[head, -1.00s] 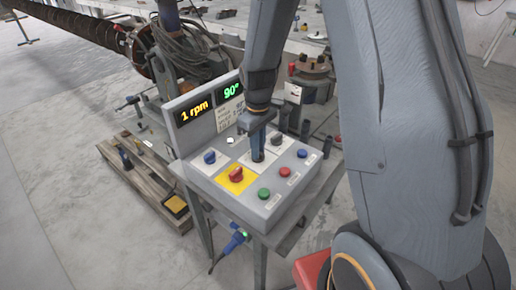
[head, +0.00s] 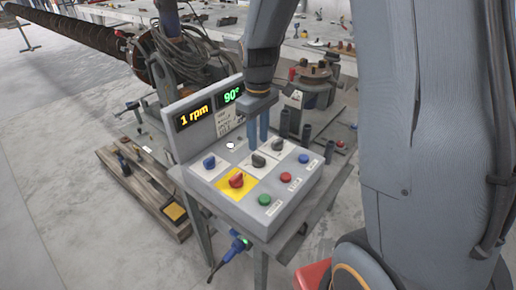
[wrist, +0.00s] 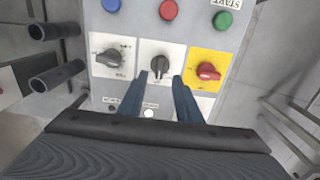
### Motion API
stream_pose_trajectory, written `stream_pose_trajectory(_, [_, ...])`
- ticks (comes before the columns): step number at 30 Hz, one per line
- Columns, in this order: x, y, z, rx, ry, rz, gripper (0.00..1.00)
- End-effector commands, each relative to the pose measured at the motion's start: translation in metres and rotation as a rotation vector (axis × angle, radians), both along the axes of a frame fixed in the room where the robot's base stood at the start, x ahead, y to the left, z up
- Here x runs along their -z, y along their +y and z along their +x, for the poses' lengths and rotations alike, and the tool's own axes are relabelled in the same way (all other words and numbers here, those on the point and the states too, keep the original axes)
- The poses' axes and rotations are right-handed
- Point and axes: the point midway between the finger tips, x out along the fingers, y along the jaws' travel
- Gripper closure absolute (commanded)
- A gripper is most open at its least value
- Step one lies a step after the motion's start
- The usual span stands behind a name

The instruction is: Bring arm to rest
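My gripper (head: 258,132) hangs over the grey control box (head: 205,187), its two blue fingers apart with nothing between them. In the wrist view, my gripper (wrist: 158,92) has its fingertips either side of the lower part of the middle black knob (wrist: 160,68), seen from above. The same black knob (head: 258,160) shows just below the fingertips in the head view, apart from them as far as I can tell. My arm rises from the gripper and fills the right side of the head view.
The box has a red knob on yellow (head: 236,181), a blue knob (head: 209,162), and green (head: 264,199), red (head: 286,177) and blue (head: 303,158) buttons. Displays (head: 195,115) read 1 rpm and 90°. A wooden pallet (head: 150,190) lies left; open floor is beyond.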

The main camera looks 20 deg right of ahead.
Motion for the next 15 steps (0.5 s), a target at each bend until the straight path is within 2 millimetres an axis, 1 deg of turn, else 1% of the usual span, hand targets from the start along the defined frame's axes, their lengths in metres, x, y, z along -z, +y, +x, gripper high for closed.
stream_pose_trajectory(3, [-0.0099, 0.0001, 0.0005, 0.000, -0.001, 0.000, 0.69])
stream_pose_trajectory(6, [-0.0141, 0.0002, -0.0001, 0.000, 0.000, 0.000, 0.69])
stream_pose_trajectory(15, [-0.0149, 0.0001, -0.0004, 0.000, 0.000, 0.000, 0.69])
